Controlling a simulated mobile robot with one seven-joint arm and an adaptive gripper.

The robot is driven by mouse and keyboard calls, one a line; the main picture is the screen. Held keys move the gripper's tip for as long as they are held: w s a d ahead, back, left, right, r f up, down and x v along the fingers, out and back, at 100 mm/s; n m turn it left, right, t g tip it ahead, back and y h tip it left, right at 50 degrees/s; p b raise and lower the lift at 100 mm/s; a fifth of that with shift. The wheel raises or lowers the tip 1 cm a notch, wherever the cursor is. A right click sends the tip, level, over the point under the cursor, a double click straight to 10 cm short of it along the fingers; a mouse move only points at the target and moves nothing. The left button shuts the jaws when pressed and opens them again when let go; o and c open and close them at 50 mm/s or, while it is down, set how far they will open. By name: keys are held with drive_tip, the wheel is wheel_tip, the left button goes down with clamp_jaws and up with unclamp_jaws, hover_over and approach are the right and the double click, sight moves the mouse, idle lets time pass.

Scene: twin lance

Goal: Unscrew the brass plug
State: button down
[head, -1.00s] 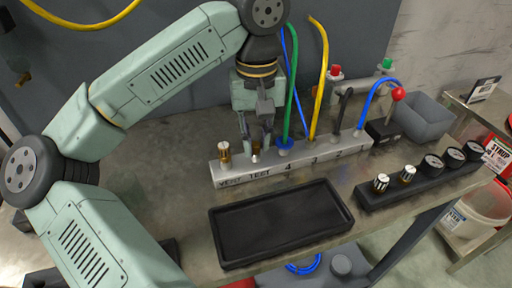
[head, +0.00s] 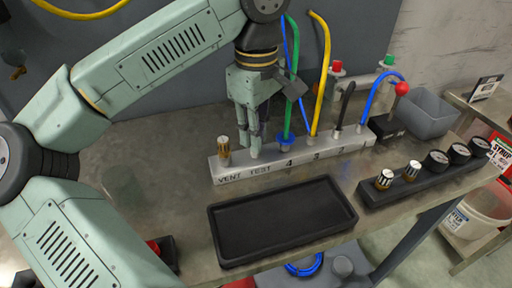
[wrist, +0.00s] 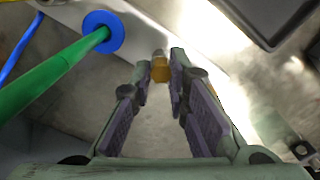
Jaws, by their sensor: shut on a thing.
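The grey manifold block (head: 330,155), marked VENT, TEST and numbers, lies on the bench. My gripper (head: 257,150) points down over its TEST port. It is shut on a brass plug (wrist: 160,68), which shows between the fingertips in the wrist view. In the head view the fingers mostly hide this plug, so I cannot tell whether it is still seated in the port. A second brass fitting (head: 224,151) stands upright at VENT, just left of my gripper and apart from it.
A green hose (head: 291,90) with a blue collar rises close to the right of my gripper. Yellow, black and blue hoses stand farther right. An empty black tray (head: 283,252) lies in front of the block. A black rail (head: 425,185) with gauges and fittings is at right.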

drive_tip(key=n+b, duration=0.1)
drive_tip(key=n, duration=0.4)
drive_tip(key=shift+d, duration=0.15)
drive_tip(key=n, duration=0.3)
drive_tip(key=shift+n+b, duration=0.3)
drive_tip(key=n+b, duration=0.1)
drive_tip(key=n, duration=0.7)
drive_tip(key=shift+r, duration=0.15)
drive_tip(key=c, duration=1.7)
unclamp_jaws()
drive_tip(key=shift+d, duration=0.1)
